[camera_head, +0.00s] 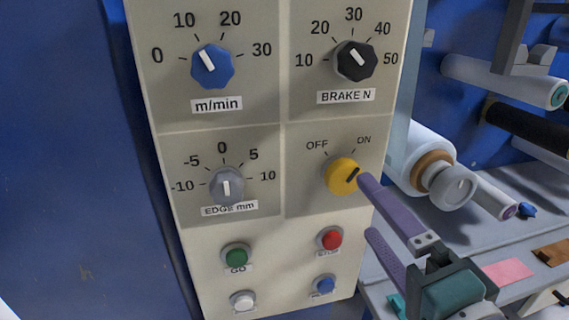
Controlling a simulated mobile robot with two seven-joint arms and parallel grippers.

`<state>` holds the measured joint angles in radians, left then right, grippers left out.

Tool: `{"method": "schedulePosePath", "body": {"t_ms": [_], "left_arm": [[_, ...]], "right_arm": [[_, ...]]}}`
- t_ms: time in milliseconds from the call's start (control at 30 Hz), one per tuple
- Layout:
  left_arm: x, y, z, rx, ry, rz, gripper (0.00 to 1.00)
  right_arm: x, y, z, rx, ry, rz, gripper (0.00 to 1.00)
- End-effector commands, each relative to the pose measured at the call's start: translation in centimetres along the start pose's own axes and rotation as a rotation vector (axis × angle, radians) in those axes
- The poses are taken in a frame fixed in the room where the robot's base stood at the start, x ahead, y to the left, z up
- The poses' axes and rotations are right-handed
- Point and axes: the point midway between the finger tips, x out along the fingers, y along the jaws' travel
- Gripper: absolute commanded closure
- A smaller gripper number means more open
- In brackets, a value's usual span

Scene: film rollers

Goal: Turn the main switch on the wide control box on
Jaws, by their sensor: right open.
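The wide control box (270,130) fills the middle of the head view. Its main switch is a yellow knob (337,177) at the right, below the labels OFF and ON. A dark mark on the knob's right side slants up and right, toward the ON side. My right gripper (367,208) comes in from the lower right with its purple fingers apart. The upper fingertip is at the knob's right edge; I cannot tell whether it touches. The lower fingertip is below and right of the knob. My left gripper is not in view.
Nearby on the box are a blue m/min knob (212,66), a black BRAKE N knob (355,61), a grey EDGE mm knob (227,186), a green button (236,256) and a red button (330,238). Rollers (428,150) and a grey bench (480,245) stand at the right.

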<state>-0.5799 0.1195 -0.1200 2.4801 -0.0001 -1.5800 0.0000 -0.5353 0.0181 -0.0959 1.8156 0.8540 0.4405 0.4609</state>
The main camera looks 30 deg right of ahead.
Motion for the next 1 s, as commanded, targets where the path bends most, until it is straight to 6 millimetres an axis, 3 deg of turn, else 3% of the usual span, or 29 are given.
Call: {"method": "schedulePosePath", "body": {"t_ms": [100,233,767,867,1000], "left_arm": [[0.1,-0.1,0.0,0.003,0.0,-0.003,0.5],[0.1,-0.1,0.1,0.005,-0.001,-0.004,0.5],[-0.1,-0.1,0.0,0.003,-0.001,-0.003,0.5],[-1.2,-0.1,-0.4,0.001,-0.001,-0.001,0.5],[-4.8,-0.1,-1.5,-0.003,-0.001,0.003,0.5]], "right_arm": [[-1.8,0.1,0.0,0.0,-0.001,0.001,0.06],[-2.7,0.0,0.0,-0.001,0.0,-0.001,0.06],[-2.8,-0.2,0.0,-0.003,-0.005,-0.002,0.06],[-2.6,-1.8,0.8,-0.037,-0.064,-0.004,0.06],[-2.5,-6.6,4.1,-0.202,-0.298,-0.002,0.06]]}}
